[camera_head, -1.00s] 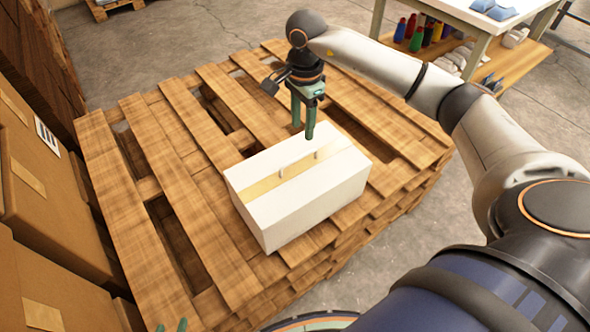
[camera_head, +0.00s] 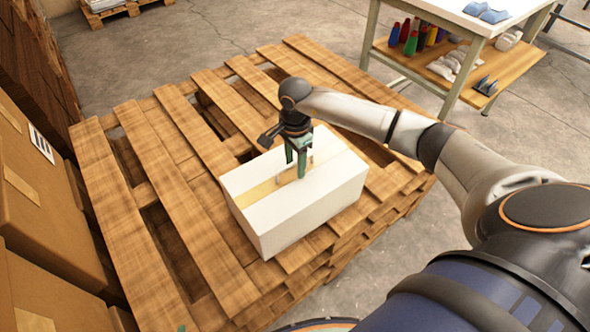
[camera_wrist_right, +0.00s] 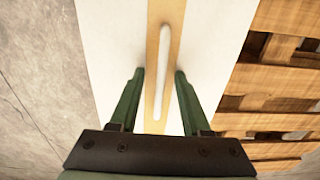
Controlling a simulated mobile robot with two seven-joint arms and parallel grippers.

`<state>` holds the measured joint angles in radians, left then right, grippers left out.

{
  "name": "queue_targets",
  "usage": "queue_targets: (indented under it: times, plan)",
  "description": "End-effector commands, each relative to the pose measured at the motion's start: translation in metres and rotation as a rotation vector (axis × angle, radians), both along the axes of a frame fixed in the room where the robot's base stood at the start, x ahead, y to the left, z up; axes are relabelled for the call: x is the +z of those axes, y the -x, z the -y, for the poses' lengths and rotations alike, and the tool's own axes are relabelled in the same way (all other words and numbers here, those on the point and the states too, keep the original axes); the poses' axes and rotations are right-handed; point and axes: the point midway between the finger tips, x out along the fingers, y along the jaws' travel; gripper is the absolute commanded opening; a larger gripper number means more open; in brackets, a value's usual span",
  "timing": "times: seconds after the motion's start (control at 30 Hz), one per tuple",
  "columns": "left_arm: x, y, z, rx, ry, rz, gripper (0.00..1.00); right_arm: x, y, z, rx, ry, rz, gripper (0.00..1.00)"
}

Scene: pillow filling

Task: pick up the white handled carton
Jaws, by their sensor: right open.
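The white handled carton (camera_head: 310,212) lies on the wooden pallet, with a tan strip along its top and a slim white handle on that strip. In the right wrist view the carton (camera_wrist_right: 215,45) lies below my right gripper (camera_wrist_right: 158,74). The white handle (camera_wrist_right: 162,70) runs lengthwise between the two green fingers, with a gap on each side. In the head view my right gripper (camera_head: 297,172) is open, pointing down at the carton's top and partly hiding the handle. I cannot tell whether the fingertips touch the top. Only a small green tip of my left gripper (camera_head: 182,328) shows at the bottom edge.
The pallet (camera_head: 150,235) has bare slats with gaps left of and behind the carton. Brown cardboard boxes (camera_head: 35,200) stand along the left. A table (camera_head: 450,14) with bottles and bags on its lower shelf stands at the back right.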

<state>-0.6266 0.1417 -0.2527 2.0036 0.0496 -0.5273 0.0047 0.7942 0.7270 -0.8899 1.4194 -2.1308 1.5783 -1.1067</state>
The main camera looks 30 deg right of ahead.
Motion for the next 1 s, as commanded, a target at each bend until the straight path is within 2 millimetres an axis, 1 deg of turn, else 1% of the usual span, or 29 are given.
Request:
queue_targets:
  times: [0.17,0.5,0.6,1.0]
  plan:
    - [0.0002,-0.0003,0.0004,-0.001,0.0,0.0,0.5,0.0004,-0.0005,-0.0001,0.0,0.0,0.002,0.47]
    - [0.0002,-0.0002,0.0007,-0.001,0.0,0.0,0.5,0.0006,-0.0004,-0.0002,0.0,-0.001,0.002,0.09]
    - [0.0003,-0.0003,0.0007,-0.001,0.0,0.0,0.5,0.0007,-0.0004,-0.0002,0.0,-0.001,0.001,0.0]
    - [0.0005,-0.0003,0.0006,-0.001,0.0,0.001,0.5,0.0007,-0.0004,-0.0001,0.0,-0.001,0.001,0.0]
